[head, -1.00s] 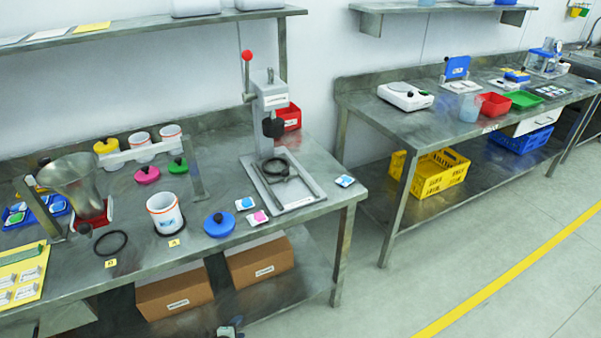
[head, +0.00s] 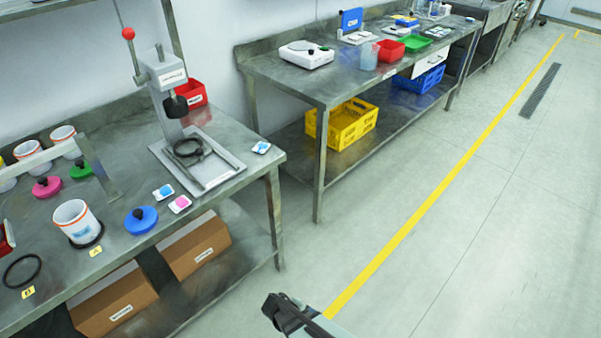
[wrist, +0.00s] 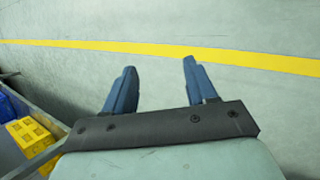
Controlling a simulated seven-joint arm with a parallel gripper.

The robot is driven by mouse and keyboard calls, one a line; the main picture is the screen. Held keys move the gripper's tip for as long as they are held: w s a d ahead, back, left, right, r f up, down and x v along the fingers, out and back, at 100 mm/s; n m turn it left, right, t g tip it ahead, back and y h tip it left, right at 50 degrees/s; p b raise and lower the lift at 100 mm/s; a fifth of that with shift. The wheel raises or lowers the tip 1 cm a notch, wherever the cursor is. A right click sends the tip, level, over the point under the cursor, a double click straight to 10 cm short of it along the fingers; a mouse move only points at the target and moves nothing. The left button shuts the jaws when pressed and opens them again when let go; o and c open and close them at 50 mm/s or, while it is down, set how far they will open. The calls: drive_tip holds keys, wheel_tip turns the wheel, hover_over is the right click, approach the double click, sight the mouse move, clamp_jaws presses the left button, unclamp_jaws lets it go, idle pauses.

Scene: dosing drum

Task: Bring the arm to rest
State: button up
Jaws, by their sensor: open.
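My gripper (wrist: 160,84) is open and empty in the wrist view, its two dark blue fingers apart over bare grey floor. In the head view my gripper (head: 275,308) shows as a dark shape at the bottom edge, over the floor to the right of the near bench (head: 262,165). It touches nothing that I can see. The rest of my arm is mostly out of the picture.
The near bench carries a press (head: 172,95), a white cup (head: 75,220) and a blue lid (head: 141,219). Cardboard boxes (head: 195,245) stand under it. A second bench (head: 310,85) holds a yellow crate (head: 342,124) below. The floor by the yellow line (head: 430,205) is clear.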

drive_tip(key=s+d+r+m+g+y, duration=0.2)
drive_tip(key=s+d+m+g+y, duration=0.4)
drive_tip(key=s+d, duration=0.9)
drive_tip(key=s+m+g, duration=0.2)
drive_tip(key=s+m, duration=0.1)
drive_tip(key=m, duration=0.1)
drive_tip(key=shift+s+r+m+g, duration=0.2)
drive_tip(key=shift+s+m+g, duration=0.1)
